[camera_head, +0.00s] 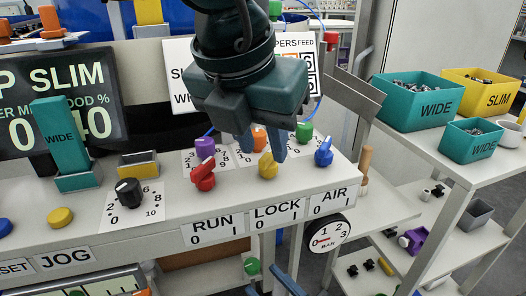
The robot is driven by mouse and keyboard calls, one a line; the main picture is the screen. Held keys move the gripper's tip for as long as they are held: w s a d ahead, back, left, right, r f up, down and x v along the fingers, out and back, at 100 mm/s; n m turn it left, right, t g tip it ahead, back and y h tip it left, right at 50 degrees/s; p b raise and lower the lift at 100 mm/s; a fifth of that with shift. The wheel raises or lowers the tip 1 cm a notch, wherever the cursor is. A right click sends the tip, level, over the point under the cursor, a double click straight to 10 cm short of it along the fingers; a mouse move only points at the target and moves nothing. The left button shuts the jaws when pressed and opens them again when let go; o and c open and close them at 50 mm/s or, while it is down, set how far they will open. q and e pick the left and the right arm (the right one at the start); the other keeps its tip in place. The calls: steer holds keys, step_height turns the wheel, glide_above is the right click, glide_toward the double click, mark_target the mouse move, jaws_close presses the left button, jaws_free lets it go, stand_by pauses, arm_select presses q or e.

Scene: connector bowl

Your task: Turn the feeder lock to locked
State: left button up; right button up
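The yellow lock knob (268,167) stands on the panel's sloped front ledge above the label LOCK (278,212), which is marked 0 and 1. Its exact pointing is hard to tell. My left gripper (262,149) comes down from above with its fingers apart and empty. The fingertips are just above and behind the yellow knob in the picture, with no clear contact. My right gripper (271,287) is low at the bottom edge, below the ledge. Only its blue finger parts show, spread apart, and the rest is cut off.
A red knob (203,177) above RUN and a blue knob (324,153) above AIR flank the lock knob. Purple (205,147), orange (259,139) and green (304,132) knobs sit behind. A pressure gauge (328,234) hangs below AIR. Bins (418,100) stand on the right table.

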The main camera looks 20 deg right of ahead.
arm_select(q)
steer(key=shift+w+d+f, duration=0.2)
steer(key=shift+f, duration=0.45)
steer(key=shift+c, duration=0.4)
jaws_close()
